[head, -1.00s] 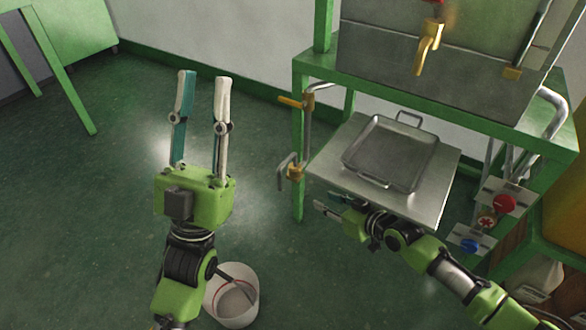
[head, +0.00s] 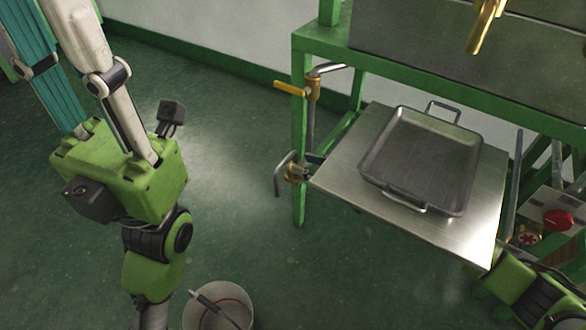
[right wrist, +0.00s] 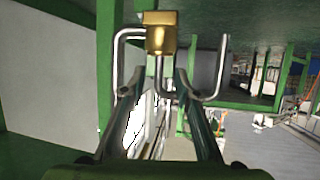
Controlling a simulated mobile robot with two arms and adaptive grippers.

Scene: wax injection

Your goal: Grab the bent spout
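The bent spout (head: 283,174), a grey curved pipe on a brass fitting, hangs beside the green post, left of the metal shelf. In the right wrist view a brass fitting (right wrist: 160,33) with bent grey pipes (right wrist: 215,88) shows ahead, above and between the fingers. My right gripper (right wrist: 153,90) is open there, with no visible grasp. In the head view its arm is at the lower right and its fingers are hard to make out. My left gripper (head: 70,50) is open and empty at the upper left, with its fingertips outside the picture.
A metal tray (head: 425,160) stands on the shelf (head: 335,178) of the green frame. A second bent pipe with a yellow handle (head: 290,89) is higher on the post. A white bucket (head: 218,305) stands on the floor.

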